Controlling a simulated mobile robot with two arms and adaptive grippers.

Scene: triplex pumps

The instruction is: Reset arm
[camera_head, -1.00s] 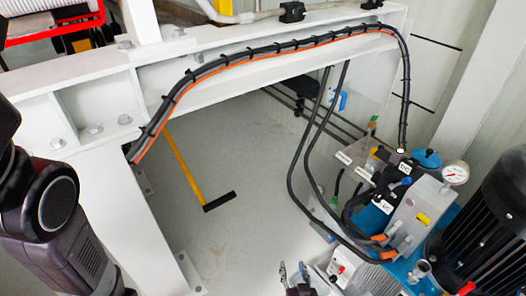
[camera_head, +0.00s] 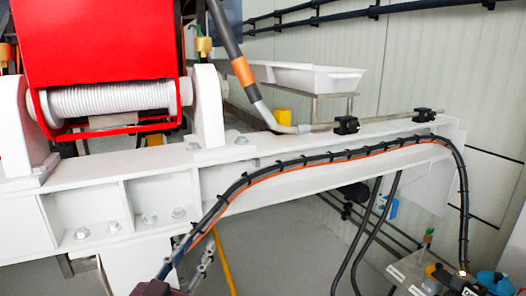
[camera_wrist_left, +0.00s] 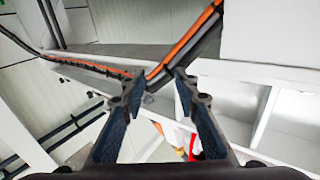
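My left gripper (camera_head: 188,258) shows at the bottom of the head view, in front of the white steel beam (camera_head: 100,195). Its two fingers point up and stand apart. In the left wrist view the left gripper (camera_wrist_left: 157,82) is open, with nothing between its fingers. The black and orange cable bundle (camera_wrist_left: 178,57) passes beyond the fingertips there; I cannot tell the exact gap. Most of the left arm is out of the head view. My right gripper is in neither view.
The cable bundle (camera_head: 330,156) runs along the beam and drops at the right. A red winch (camera_head: 97,40) with a white rope drum (camera_head: 110,102) stands on the beam. A white trough (camera_head: 308,77) is behind. Pump fittings (camera_head: 412,268) are at lower right. Grey floor shows below.

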